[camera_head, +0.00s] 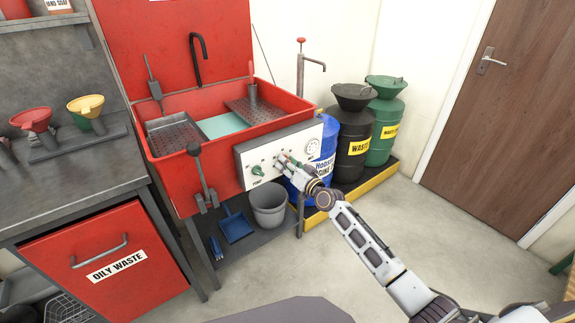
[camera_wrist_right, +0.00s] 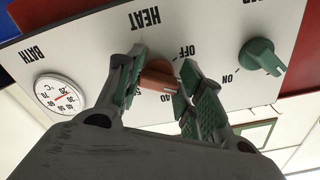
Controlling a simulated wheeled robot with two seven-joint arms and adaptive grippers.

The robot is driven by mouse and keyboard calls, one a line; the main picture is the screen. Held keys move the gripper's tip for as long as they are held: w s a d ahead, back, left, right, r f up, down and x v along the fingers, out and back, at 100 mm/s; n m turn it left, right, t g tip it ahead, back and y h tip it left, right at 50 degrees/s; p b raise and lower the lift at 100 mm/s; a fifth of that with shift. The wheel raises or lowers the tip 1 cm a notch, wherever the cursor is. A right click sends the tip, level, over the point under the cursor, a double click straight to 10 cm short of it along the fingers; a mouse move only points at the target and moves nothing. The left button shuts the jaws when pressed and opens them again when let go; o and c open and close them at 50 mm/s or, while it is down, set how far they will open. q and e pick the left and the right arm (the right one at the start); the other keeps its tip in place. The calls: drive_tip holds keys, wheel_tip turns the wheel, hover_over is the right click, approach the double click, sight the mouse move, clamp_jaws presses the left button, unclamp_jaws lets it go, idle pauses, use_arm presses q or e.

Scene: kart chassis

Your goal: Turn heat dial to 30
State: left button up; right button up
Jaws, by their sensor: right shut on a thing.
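The heat dial is an orange-brown knob (camera_wrist_right: 158,76) on the white control panel (camera_head: 247,160), under the upside-down word HEAT in the right wrist view. The marks OFF and 40 show beside it, with another mark partly hidden. My fingers cover part of the dial, so I cannot tell which mark it points to. My right gripper (camera_wrist_right: 164,70) has its green-padded fingers on either side of the knob and is shut on it. In the head view my right gripper (camera_head: 283,161) is at the panel and hides the dial. My left gripper is not in view.
A green on/off knob (camera_wrist_right: 261,56) sits beside the heat dial. A round BATH gauge (camera_wrist_right: 60,94) is on its other side. The panel is on the front of a red sink (camera_head: 175,171). A blue drum (camera_head: 324,165) stands close behind my right wrist.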

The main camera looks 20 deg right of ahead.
drive_tip(key=o, duration=0.8)
drive_tip(key=shift+o, duration=1.1)
drive_tip(key=shift+s, duration=0.2)
drive_tip(key=v, duration=1.1)
drive_tip(key=shift+s+d, duration=0.15)
drive_tip(key=shift+s, duration=0.15)
